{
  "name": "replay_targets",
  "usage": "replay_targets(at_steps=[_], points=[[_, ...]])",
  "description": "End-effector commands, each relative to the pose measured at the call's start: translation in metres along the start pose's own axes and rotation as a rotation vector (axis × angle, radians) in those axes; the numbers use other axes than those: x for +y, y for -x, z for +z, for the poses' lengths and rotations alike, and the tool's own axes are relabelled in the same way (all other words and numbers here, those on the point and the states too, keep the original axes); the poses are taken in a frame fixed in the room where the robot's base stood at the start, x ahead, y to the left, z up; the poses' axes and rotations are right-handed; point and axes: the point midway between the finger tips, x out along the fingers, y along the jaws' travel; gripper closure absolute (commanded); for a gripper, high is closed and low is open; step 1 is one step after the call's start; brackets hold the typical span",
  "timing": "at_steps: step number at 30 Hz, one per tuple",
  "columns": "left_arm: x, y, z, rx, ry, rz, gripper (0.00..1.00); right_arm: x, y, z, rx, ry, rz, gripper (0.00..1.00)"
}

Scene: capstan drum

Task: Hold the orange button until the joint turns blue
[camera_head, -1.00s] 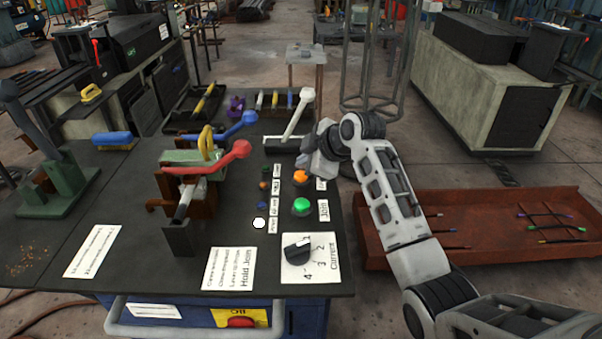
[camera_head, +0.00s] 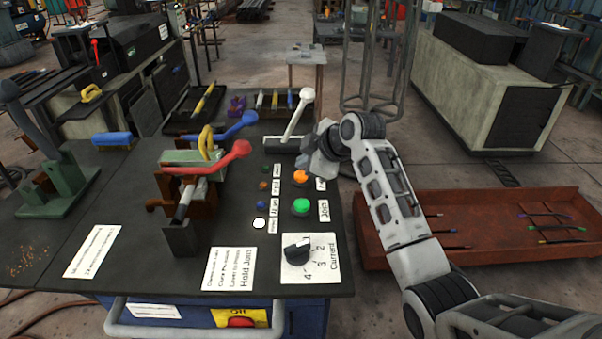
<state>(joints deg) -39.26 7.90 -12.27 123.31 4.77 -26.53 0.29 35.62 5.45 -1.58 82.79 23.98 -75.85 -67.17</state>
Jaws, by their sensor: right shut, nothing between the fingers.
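The orange button (camera_head: 300,177) is on the black panel, above the green button (camera_head: 301,206). My right gripper (camera_head: 314,166) is shut and empty, just behind and to the right of the orange button. The button's top shows clear of the fingers, and I see no clear contact. The clamp with the red-handled lever (camera_head: 208,160) stands left of the buttons. A pale grey rod (camera_head: 184,203) sits in it, and I see no blue on it; the joint itself is largely hidden by the lever and clamp. My left gripper is not in view.
A column of small lamps runs left of the buttons; the white lamp (camera_head: 259,223) looks bright. A white-handled lever (camera_head: 298,115) stands behind the buttons, close to my gripper. A current dial (camera_head: 297,249) is at the front. A rust-red tray (camera_head: 480,205) lies right of the table.

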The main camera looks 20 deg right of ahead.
Motion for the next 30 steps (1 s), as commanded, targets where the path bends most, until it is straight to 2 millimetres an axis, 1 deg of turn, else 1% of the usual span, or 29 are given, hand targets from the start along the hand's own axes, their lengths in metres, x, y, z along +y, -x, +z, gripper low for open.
replay_targets(at_steps=[13, 21, 30], points=[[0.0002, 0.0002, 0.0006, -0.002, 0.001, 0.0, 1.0, -0.0003, -0.0004, 0.0003, 0.0, 0.0, 0.0, 1.0], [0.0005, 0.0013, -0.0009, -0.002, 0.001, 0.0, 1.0, -0.0042, -0.0056, 0.0042, -0.001, 0.0, -0.001, 1.0], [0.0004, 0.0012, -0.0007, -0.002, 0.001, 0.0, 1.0, -0.0044, -0.0061, 0.0044, 0.0, 0.0, 0.0, 1.0]])
